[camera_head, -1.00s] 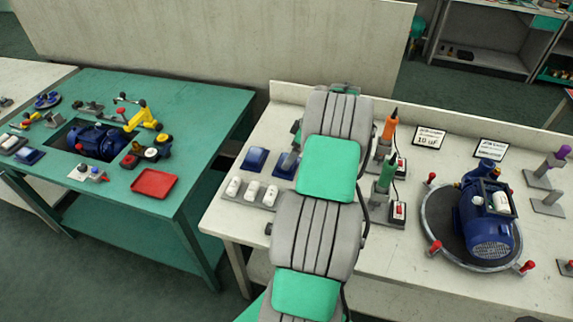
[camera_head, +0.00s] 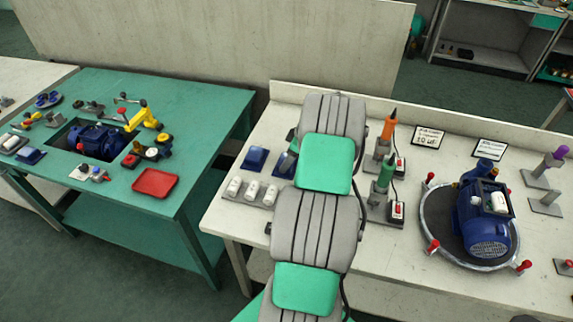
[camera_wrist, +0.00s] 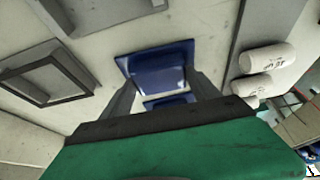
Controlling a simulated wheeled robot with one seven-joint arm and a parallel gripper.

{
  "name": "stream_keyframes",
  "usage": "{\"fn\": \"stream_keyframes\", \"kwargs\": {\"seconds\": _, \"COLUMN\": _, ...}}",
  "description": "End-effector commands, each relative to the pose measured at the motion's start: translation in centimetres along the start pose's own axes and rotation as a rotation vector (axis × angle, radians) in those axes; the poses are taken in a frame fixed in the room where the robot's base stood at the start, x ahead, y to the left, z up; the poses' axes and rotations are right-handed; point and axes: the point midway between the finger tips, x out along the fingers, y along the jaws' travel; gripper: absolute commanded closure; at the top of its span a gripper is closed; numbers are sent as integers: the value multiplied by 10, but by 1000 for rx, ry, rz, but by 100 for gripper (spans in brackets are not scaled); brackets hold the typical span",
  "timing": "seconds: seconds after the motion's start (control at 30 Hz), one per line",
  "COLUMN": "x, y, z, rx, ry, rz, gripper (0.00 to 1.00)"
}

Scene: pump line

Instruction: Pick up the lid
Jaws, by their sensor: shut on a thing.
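A dark blue lid (camera_wrist: 160,70) shows between the two fingers of my gripper (camera_wrist: 160,90) in the wrist view. My gripper is shut on it. A smaller blue strip shows just below it; I cannot tell whether it is part of the same lid. In the head view, one blue lid (camera_head: 255,159) sits on the pale bench, and another blue piece (camera_head: 285,165) is partly hidden by my arm. My gripper is hidden behind my arm there.
White cylinders (camera_head: 252,190) stand in front of the blue pieces and show at the right in the wrist view (camera_wrist: 266,59). An empty grey frame (camera_wrist: 45,80) lies at left there.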

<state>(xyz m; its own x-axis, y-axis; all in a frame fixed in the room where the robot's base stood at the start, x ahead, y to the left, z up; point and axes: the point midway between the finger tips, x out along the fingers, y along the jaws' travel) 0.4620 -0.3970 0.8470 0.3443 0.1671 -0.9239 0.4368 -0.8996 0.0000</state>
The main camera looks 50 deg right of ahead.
Motion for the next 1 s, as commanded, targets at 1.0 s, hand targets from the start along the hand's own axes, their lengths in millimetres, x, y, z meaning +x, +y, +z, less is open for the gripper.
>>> {"fn": "stream_keyframes", "kwargs": {"seconds": 1.0, "x": -106, "y": -27, "z": 9, "rx": 2, "ry": -1, "rz": 8, "gripper": 71}}
